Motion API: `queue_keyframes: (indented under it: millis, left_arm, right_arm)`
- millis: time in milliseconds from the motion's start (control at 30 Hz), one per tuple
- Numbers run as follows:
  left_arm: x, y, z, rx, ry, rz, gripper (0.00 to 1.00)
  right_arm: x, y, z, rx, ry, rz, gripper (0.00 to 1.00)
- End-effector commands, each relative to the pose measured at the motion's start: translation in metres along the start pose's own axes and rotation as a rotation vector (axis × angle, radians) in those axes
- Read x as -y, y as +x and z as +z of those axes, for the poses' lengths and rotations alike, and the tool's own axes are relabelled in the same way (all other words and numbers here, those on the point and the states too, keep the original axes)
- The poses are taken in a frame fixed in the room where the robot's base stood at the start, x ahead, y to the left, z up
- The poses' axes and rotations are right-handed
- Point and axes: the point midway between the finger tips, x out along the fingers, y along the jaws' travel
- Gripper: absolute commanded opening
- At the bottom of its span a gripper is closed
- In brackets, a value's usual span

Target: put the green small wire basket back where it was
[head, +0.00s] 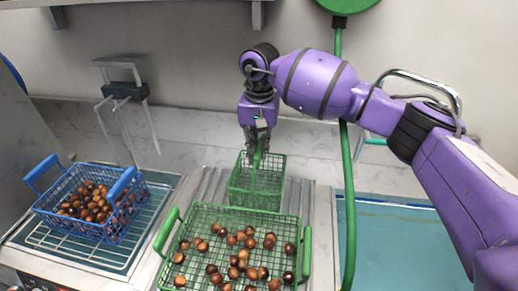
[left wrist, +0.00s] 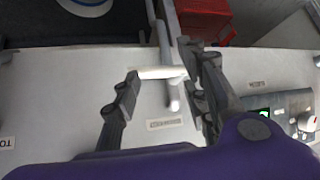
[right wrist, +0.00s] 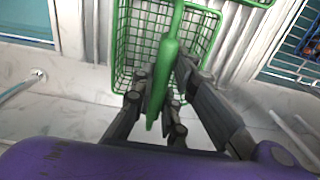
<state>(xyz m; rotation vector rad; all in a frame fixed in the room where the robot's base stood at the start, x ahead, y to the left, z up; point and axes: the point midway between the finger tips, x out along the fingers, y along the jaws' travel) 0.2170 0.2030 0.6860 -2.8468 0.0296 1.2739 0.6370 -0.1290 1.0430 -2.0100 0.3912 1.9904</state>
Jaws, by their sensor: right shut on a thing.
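The green small wire basket (head: 258,185) is upright and looks empty, over the ribbed steel surface behind the large green basket in the head view. My right gripper (head: 257,143) is above it, shut on its green handle. The right wrist view shows the handle (right wrist: 168,65) between the fingers and the basket mesh (right wrist: 140,40) beyond. I cannot tell whether the basket's bottom touches the surface. My left gripper (left wrist: 160,78) is open, its fingers spread on either side of a white bar (left wrist: 162,72) over a pale panel. It is out of the head view.
The large green wire basket (head: 240,208) holding several chestnuts stands in front. A blue wire basket (head: 130,205) with chestnuts sits on a rack (head: 60,243) at left. A green hose (head: 346,200) hangs just right of the small basket. A teal basin (head: 400,245) lies at right.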

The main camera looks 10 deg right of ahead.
Motion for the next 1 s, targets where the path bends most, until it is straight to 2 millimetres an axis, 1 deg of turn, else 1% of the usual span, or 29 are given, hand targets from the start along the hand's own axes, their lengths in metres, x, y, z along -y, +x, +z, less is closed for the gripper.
queue_keyframes:
  millis: [100,133,267,533,633,667,767,1000]
  left_arm:
    - [0.0,0.0,0.004,0.006,0.0,0.0,0.4]
    - [0.0,0.0,0.004,0.006,0.0,0.0,0.4]
    - [0.0,0.0,0.004,0.005,0.0,-0.001,0.4]
    - [0.0,0.0,0.002,0.001,0.0,-0.001,0.4]
    - [0.0,-0.001,-0.003,-0.005,0.0,-0.001,0.4]
    - [0.0,-0.001,0.0,-0.001,0.0,0.0,0.4]
    - [0.0,0.0,0.004,0.004,-0.001,0.0,0.4]
    - [0.001,0.003,0.011,0.011,-0.002,-0.004,0.4]
  right_arm:
    - [0.0,0.004,0.0,0.001,0.0,0.001,0.0]
    - [0.0,0.004,0.0,0.001,0.0,0.001,0.14]
    - [0.0,0.003,0.0,0.001,0.0,0.001,0.31]
    - [0.0,0.003,0.0,0.001,0.0,0.0,0.32]
    - [0.0,-0.003,0.0,-0.001,0.0,-0.001,0.32]
    - [0.001,-0.005,-0.001,-0.002,0.0,-0.002,0.32]
    - [0.001,-0.018,-0.001,-0.001,0.0,-0.001,0.32]
    - [0.001,-0.057,0.0,0.001,0.0,0.0,0.32]
